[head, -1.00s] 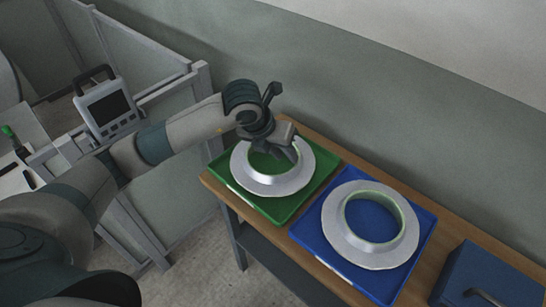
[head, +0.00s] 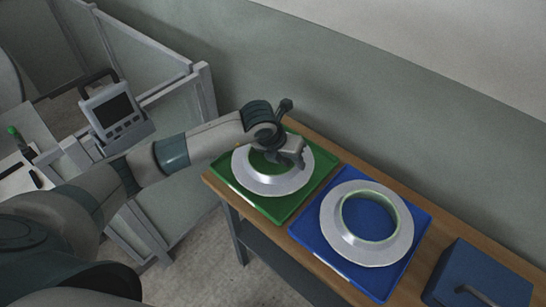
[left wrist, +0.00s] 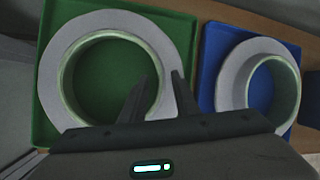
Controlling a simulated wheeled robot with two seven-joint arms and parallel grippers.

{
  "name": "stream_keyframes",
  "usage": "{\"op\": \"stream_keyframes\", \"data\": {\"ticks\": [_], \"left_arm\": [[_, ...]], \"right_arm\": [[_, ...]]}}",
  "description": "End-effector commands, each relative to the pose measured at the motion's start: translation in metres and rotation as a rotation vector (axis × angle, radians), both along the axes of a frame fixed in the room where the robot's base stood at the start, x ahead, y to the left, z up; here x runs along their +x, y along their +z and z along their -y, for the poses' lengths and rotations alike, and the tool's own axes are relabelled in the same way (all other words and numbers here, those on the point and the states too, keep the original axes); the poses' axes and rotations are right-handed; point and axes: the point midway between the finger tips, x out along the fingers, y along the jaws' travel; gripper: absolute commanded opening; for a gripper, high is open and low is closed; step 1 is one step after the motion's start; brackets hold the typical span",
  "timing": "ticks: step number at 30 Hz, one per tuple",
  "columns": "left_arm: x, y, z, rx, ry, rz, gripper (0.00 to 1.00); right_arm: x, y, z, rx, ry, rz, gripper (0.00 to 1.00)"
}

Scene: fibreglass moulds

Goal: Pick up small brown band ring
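I cannot make out a small brown band ring in either view. A grey flanged ring mould (head: 245,177) lies on a green tray (head: 277,214); its round opening shows the green tray in the left wrist view (left wrist: 75,45). A second grey flanged ring mould (head: 340,235) with a pale greenish inner rim lies on a blue tray (head: 318,245). My left gripper (head: 297,160) is over the right side of the mould on the green tray. My right gripper is not in view.
The trays sit on a wooden table (head: 330,157) beside a grey-green wall. A blue box (head: 490,270) with a handle stands at the right end. A grey handheld device (head: 113,108) stands on the partition at the left.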

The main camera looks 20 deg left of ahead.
Motion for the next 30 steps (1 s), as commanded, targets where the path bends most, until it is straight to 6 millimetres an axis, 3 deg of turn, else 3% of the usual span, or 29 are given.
{"op": "stream_keyframes", "data": {"ticks": [6,19,20,23,30], "left_arm": [[0.005,-0.014,0.004,0.0,0.0,-0.001,0.28],[0.005,-0.015,0.004,0.0,0.0,0.0,0.28],[0.005,-0.015,0.004,0.0,0.0,0.0,0.26],[0.005,-0.015,0.004,0.0,0.0,0.0,0.02],[0.006,-0.014,0.004,0.0,-0.001,0.001,0.0]], "right_arm": [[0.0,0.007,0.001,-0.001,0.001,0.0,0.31],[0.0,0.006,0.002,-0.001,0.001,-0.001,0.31],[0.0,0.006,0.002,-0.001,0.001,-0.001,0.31],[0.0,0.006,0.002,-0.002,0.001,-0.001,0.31],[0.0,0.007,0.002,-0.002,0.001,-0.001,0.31]]}}
